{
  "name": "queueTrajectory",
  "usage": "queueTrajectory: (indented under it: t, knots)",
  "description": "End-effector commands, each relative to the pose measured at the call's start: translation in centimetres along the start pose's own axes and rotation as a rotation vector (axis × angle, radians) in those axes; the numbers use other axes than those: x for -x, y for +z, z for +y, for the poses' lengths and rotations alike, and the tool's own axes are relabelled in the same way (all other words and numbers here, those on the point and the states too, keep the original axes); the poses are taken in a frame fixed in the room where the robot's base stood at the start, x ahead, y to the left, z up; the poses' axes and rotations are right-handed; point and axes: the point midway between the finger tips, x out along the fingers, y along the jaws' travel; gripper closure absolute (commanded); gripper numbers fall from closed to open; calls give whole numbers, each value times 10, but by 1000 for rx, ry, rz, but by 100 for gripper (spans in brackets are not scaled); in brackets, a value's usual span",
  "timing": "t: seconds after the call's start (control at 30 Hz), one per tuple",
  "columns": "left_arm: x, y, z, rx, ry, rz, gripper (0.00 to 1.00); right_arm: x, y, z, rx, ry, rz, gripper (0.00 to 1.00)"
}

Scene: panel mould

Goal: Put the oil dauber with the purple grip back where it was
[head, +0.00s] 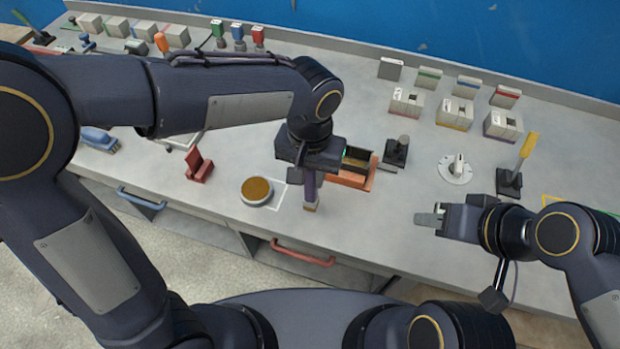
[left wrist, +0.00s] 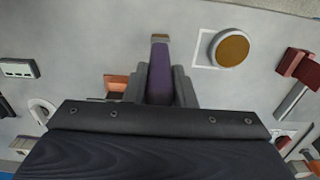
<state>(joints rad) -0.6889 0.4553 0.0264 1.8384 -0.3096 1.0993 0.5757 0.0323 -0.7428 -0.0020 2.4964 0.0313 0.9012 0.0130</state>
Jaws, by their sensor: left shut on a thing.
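The oil dauber with the purple grip (head: 310,188) is in my left gripper (head: 309,172), near the front edge of the bench. Its pale tip (head: 311,207) points down and toward the front. In the left wrist view the purple grip (left wrist: 160,78) lies between the two fingers of my left gripper (left wrist: 159,88), which are shut on it. I cannot tell whether the tip touches the bench. My right gripper (head: 430,219) is over the front right of the bench with nothing visible in it; its fingers look close together, but their gap is unclear.
An orange tray (head: 352,180) is just behind right. A dark stand holds a yellow-handled tool (head: 527,147) at right. A red block (head: 199,166) is left. Bench between tray and right gripper is clear.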

Motion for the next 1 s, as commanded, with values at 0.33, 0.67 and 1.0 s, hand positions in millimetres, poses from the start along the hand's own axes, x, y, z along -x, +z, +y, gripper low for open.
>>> queueTrajectory:
  t: [0.33,0.67,1.0]
  knots:
    - [-27,2,0,0,1,-1,99,0,0,0,0,0,0,64]
    - [-31,2,0,0,0,-2,69,-2,1,1,0,0,0,64]
    - [-30,2,0,0,0,-2,55,-2,1,1,0,0,0,64]
